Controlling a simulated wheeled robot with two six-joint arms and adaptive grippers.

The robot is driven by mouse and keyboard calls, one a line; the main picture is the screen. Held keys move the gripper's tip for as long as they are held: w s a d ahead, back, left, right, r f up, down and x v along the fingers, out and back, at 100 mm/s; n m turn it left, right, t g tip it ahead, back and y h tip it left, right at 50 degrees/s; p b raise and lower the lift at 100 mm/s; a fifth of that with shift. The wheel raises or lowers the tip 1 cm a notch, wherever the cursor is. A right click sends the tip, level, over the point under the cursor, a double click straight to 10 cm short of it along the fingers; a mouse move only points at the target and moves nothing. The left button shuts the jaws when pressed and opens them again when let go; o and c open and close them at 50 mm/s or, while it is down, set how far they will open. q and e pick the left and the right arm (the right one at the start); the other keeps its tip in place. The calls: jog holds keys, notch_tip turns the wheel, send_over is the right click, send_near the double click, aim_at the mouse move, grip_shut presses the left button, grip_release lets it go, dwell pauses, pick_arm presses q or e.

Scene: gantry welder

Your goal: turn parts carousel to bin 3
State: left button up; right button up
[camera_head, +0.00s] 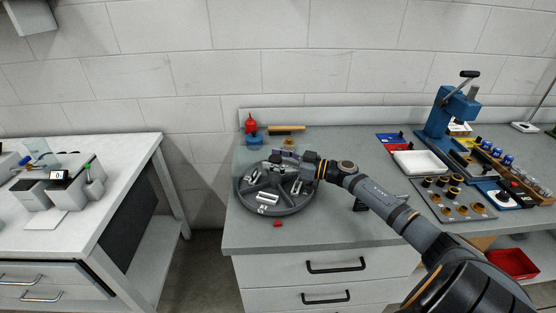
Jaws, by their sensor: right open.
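The parts carousel (270,206) is a round dark grey tray on the left front of the grey workbench. Dividers split it into wedge bins, and several light metal parts lie in them. The bin numbers are too small to read. My right gripper (286,157) is open at the carousel's far side, above or at its rim; I cannot tell if it touches. My right arm crosses the bench from the lower right and hides part of the carousel's right side. My left gripper is not in view.
A small red piece (278,223) lies in front of the carousel. A blue press (445,120), a white tray (421,163) and a parts board (453,198) stand right. The bench middle is mostly clear.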

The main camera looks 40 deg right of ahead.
jog(key=v, duration=0.6)
jog(key=shift+f, duration=0.1)
jog(key=shift+s+d, duration=0.4)
jog(key=shift+s, duration=0.1)
